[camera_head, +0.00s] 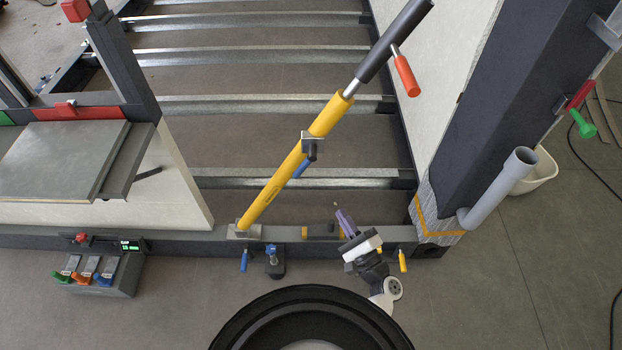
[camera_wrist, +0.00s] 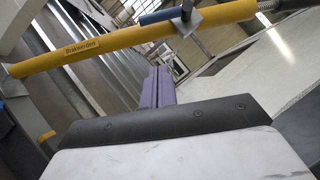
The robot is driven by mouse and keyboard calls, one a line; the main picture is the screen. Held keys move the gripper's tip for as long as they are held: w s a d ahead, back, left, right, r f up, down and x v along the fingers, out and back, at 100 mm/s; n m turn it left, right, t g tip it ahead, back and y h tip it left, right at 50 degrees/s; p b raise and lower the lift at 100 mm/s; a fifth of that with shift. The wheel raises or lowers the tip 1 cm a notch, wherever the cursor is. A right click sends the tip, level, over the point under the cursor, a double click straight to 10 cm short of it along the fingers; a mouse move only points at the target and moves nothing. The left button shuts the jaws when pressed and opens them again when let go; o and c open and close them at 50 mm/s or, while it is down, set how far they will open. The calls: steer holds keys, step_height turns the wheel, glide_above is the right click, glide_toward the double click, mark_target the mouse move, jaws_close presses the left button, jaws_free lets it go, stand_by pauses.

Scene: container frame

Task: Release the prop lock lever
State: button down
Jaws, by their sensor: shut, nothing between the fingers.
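A yellow prop (camera_head: 280,188) with a dark upper sleeve (camera_head: 393,42) leans up to the right from a foot on the frame's lower beam. A blue lever (camera_head: 302,168) sticks out from a grey collar block (camera_head: 312,142) at mid-prop; its end is partly behind the tube. A red-orange handle (camera_head: 406,76) hangs from the upper sleeve. I cannot tell which is the lock lever. In the wrist view the blue lever (camera_wrist: 162,15) lies along the yellow tube, above my gripper (camera_wrist: 157,72). My gripper (camera_head: 343,214) has purple fingers, shut and empty, below and right of the lever, apart from it.
The lower beam (camera_head: 375,233) runs across just behind my gripper. A dark post (camera_head: 500,110) with a grey pipe (camera_head: 500,188) stands at right. A control box with coloured levers (camera_head: 100,272) sits at lower left.

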mark_target(303, 163)
steer(key=s+a+r+p+x, duration=0.1)
steer(key=p+x, duration=0.4)
steer(key=x, duration=0.8)
steer(key=shift+s+a, duration=0.3)
steer(key=shift+a, duration=0.35)
steer(key=shift+a+f+m+b, duration=0.15)
steer(key=shift+m+b, duration=0.15)
steer(key=shift+b, duration=0.15)
